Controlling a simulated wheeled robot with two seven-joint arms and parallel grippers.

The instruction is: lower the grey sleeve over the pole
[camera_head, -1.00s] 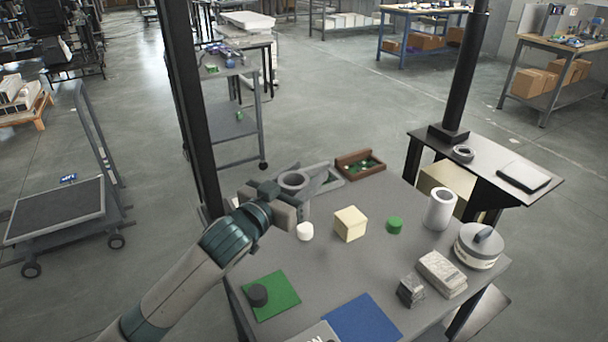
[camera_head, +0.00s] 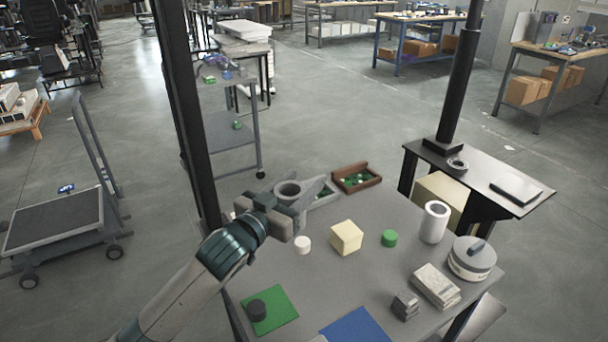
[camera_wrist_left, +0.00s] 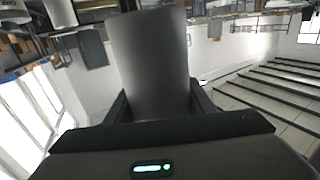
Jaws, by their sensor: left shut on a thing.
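The grey sleeve (camera_head: 288,190) is a hollow cylinder with its dark opening facing up. My left gripper (camera_head: 297,203) is shut around it, over the back left of the grey table. In the left wrist view the sleeve (camera_wrist_left: 155,60) stands between the fingers as a smooth grey cylinder. Two tall black uprights show: a left column (camera_head: 185,100) beside the table, and a right pole (camera_head: 463,85) on a square base on a small dark side table. I cannot tell which is the task's pole. The sleeve is around neither. My right gripper is out of view.
A brown tray (camera_head: 357,179) is behind. A ring (camera_head: 457,163) lies near the right pole's base.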

